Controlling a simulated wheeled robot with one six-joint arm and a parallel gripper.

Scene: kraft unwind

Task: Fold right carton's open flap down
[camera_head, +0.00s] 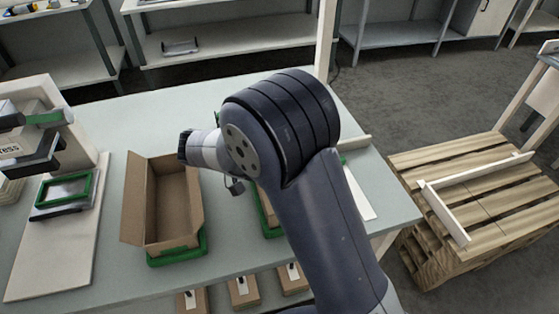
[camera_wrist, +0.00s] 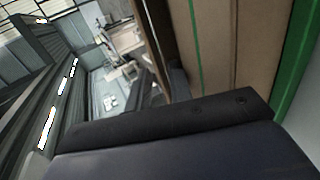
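The right carton (camera_head: 263,208) is mostly hidden behind my arm in the head view. Only a brown strip of it shows, with the green edge of its tray (camera_head: 270,231) below. Its flaps cannot be made out there. In the wrist view a brown cardboard surface (camera_wrist: 235,45) with a green line is very close, with a green edge (camera_wrist: 300,65) at the right. My gripper (camera_wrist: 180,84) shows as a dark body with a grey finger end beside the cardboard; contact cannot be told. Its opening is not visible.
An open, empty carton (camera_head: 168,205) with raised flaps stands in a green tray (camera_head: 178,253) on the table (camera_head: 110,240). A press (camera_head: 35,140) stands at the far left. A wooden pallet (camera_head: 480,205) is right of the table.

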